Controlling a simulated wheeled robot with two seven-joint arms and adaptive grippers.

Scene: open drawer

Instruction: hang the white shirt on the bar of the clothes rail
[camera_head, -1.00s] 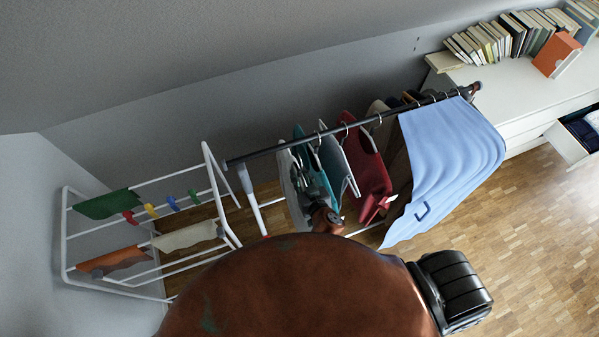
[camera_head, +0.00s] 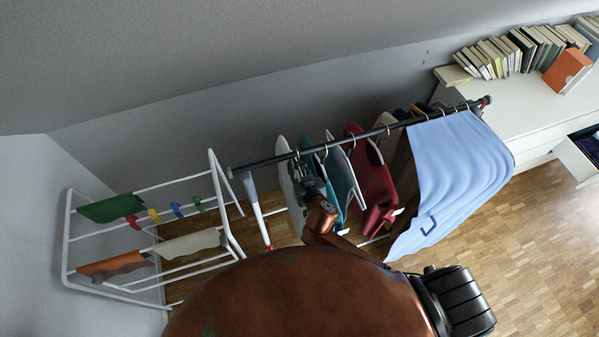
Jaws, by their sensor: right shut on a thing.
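The white shirt (camera_head: 287,177) hangs edge-on at the left end of the row of clothes. Its top overlaps the dark bar (camera_head: 262,163) of the clothes rail in the camera_head view. I cannot see its hook or tell whether it rests on the bar. My right gripper (camera_head: 304,184) is at the right side of the white shirt and shut on it or its hanger; the fingertips are partly hidden. The teal shirt is close on its right. My left gripper is not in view.
Teal (camera_head: 325,180), grey-blue (camera_head: 343,176) and red (camera_head: 373,185) garments hang to the right, then a large light blue cloth (camera_head: 455,175). A white drying rack (camera_head: 215,195) stands at the left. A short stretch of bar left of the shirt is bare.

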